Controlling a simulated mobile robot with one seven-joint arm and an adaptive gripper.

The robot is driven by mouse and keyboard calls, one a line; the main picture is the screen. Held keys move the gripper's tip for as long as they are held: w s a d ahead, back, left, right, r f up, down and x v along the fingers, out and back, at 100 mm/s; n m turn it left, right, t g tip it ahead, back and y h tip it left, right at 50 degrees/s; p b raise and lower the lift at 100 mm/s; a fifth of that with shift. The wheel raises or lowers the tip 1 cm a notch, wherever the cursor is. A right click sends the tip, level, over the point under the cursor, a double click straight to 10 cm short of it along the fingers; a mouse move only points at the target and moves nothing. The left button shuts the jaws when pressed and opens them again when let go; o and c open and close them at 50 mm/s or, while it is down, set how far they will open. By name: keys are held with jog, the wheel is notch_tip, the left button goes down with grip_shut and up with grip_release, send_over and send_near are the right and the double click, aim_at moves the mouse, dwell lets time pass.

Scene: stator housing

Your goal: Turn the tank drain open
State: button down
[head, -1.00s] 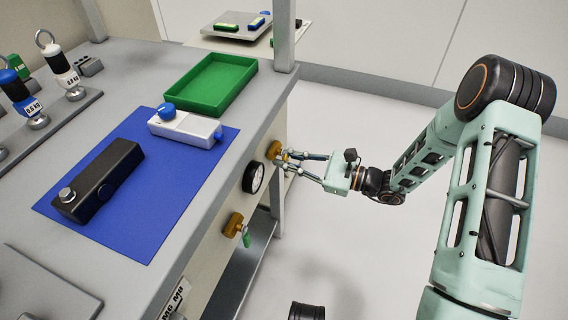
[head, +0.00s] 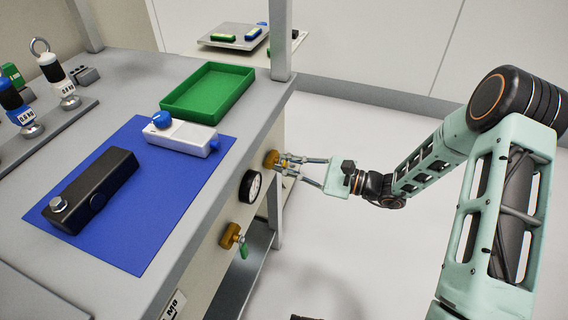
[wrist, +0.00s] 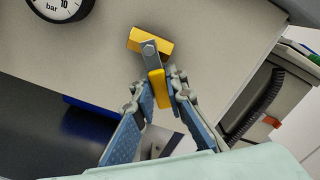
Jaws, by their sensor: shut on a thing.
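A brass valve (wrist: 148,41) with a grey lever and a yellow grip (wrist: 160,84) is on the front panel of the bench. The lever points down in the wrist view, slightly to the right. My gripper (wrist: 162,92) is shut on the yellow grip, with one finger on each side. In the head view my gripper (head: 284,165) reaches from the right to this far valve (head: 271,159); its fingers hide most of the lever. A second brass valve (head: 230,236) with a green grip (head: 244,250) is nearer on the same panel. No label naming the drain is readable.
A round pressure gauge (head: 250,186) sits between the two valves. On the bench are a green tray (head: 208,92), a blue mat (head: 122,245), a black housing (head: 95,190) and a white box (head: 184,137). The floor right of the bench is clear.

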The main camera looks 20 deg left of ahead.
jog(key=c, duration=1.9)
grip_release()
jog(key=shift+c, duration=0.2)
jog(key=shift+d, duration=0.1)
jog(key=d, duration=1.2)
jog(key=shift+s, duration=0.45)
